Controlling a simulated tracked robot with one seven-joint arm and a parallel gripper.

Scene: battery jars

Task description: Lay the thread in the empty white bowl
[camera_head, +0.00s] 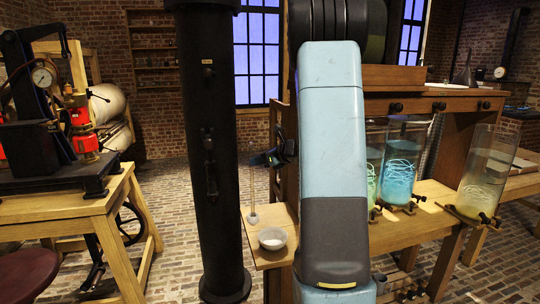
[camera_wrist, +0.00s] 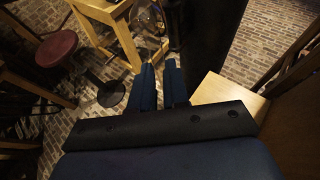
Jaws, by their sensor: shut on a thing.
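A small white bowl (camera_head: 272,246) sits on the low wooden shelf, left of my arm; its inside looks plain and pale. My gripper (camera_head: 256,160) is above and slightly left of the bowl, pointing left. A thin, straight, upright stem (camera_head: 253,190) hangs from its tips, with a small pale rounded end (camera_head: 253,218) just left of the bowl in the picture. I cannot tell whether this is a tool or the thread itself. In the wrist view, my blue fingers (camera_wrist: 161,84) show a narrow gap; the held thing is not clear. Pale threads (camera_head: 399,175) lie coiled in the glass jars.
Several tall glass jars (camera_head: 490,170) with tinted liquid stand on the wooden bench at right. A thick black column (camera_head: 210,150) stands left of the shelf. A wooden stand (camera_head: 70,205) with a red press is far left. Brick floor lies between.

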